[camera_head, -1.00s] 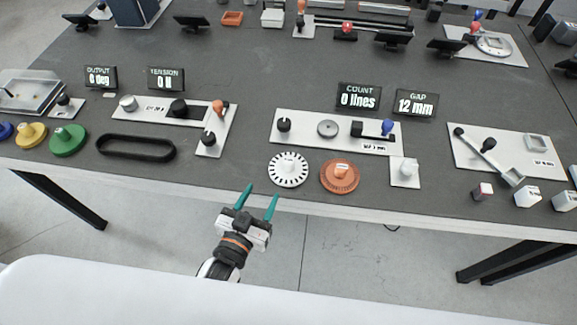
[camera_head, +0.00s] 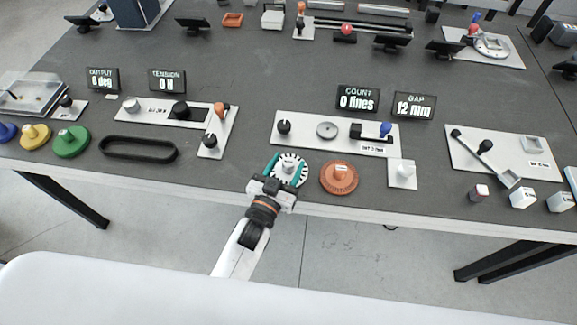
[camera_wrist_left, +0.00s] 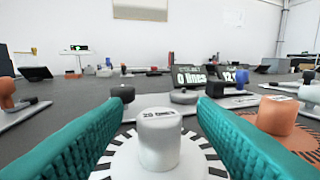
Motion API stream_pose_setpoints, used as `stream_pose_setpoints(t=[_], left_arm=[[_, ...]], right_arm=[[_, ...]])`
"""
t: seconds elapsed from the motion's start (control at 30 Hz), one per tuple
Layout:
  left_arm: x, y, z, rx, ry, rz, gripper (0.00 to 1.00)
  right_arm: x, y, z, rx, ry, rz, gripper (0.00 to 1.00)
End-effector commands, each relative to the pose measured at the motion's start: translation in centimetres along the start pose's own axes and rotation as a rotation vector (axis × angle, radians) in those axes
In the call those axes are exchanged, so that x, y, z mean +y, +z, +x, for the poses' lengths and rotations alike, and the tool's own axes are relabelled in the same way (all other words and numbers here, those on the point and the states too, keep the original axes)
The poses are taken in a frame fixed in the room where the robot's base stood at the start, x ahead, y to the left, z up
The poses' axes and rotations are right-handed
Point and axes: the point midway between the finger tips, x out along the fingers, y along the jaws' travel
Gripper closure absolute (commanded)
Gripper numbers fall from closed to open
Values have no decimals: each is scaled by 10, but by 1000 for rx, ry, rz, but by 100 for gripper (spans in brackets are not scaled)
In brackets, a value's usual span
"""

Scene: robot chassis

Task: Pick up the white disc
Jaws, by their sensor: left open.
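The white disc (camera_head: 289,173) with dark slots around its rim lies flat near the table's front edge. Its upright white knob (camera_wrist_left: 158,139) stands in the middle of the left wrist view, with small print on top. My left gripper (camera_head: 287,164) is open, its teal fingers over the disc. In the left wrist view one finger is on each side of the knob, with a gap visible on both sides. Part of the disc is hidden by the gripper and fingers. My right gripper is not in view.
An orange disc with a knob (camera_head: 339,178) lies close on the right, and a white plate with a knob (camera_head: 402,174) beyond it. Behind is a long white panel (camera_head: 305,132) with a count display (camera_head: 358,98). A black belt loop (camera_head: 138,149) lies to the left.

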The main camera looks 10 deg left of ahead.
Motion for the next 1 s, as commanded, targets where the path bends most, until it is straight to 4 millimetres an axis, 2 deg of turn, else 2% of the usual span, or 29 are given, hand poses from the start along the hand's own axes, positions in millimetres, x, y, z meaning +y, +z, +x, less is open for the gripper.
stream_pose_setpoints(t=[0.13,0.37,0.7,0.9,1.0], left_arm=[[0,0,14,0,1,-1,47],[0,-1,16,1,1,-1,47],[0,0,16,0,0,0,96],[0,1,16,0,0,0,96],[1,9,16,-1,0,1,96]], right_arm=[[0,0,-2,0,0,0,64],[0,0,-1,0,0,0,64],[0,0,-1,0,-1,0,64],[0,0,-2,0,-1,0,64],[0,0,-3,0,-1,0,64]])
